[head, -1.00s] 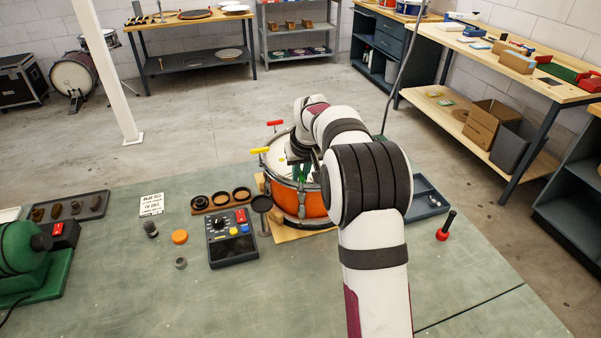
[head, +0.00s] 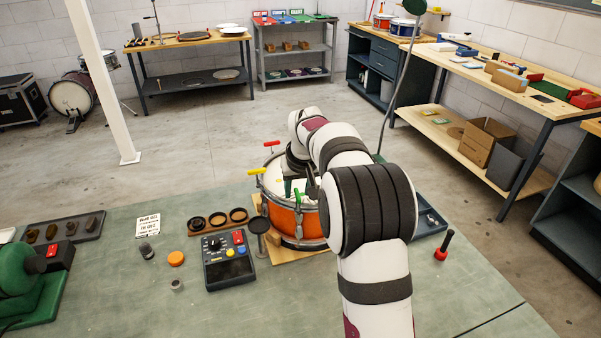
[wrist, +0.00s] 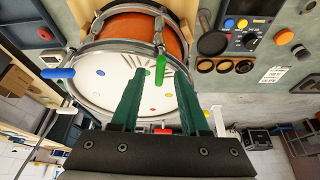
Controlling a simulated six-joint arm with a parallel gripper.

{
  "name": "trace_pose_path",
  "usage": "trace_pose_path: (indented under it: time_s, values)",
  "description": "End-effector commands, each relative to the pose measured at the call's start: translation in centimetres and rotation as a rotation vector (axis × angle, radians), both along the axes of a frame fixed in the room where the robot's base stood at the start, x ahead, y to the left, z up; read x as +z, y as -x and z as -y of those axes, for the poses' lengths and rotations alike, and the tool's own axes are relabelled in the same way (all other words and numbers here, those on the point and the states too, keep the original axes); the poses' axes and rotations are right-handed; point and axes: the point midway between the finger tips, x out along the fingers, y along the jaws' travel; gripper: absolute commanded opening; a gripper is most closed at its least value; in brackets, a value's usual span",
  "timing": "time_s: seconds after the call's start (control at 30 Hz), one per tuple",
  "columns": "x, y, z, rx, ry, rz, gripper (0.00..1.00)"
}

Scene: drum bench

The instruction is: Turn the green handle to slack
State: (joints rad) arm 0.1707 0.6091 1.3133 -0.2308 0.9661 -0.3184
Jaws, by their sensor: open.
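The snare drum (head: 285,217) has an orange shell, a white head and coloured handles on its rim. The green handle (wrist: 160,68) shows in the wrist view at the rim, upright in the picture, between the tips of my gripper (wrist: 165,75). The green fingers are apart with nothing held; I cannot tell whether either touches the handle.
A blue handle (wrist: 57,73) and a red handle (wrist: 163,131) are on the same rim; a yellow handle (head: 257,171) is at the drum's left. A control box (head: 229,262) and a dark round stand (head: 258,227) are close to the left.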

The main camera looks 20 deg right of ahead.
Motion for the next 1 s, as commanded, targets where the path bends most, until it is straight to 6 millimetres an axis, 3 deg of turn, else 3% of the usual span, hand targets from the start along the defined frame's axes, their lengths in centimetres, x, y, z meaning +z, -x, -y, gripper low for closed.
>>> trace_pose_path:
  time_s: [0.3,0.43,0.6,1.0]
  values:
    - [8.6,3.4,-0.4,0.0,0.002,0.006,0.45]
    - [11.0,4.5,-0.5,0.0,0.0,0.003,0.45]
    - [12.2,5.0,-0.6,-0.001,0.001,0.0,0.45]
    - [12.3,5.3,-0.7,-0.002,-0.002,-0.002,0.45]
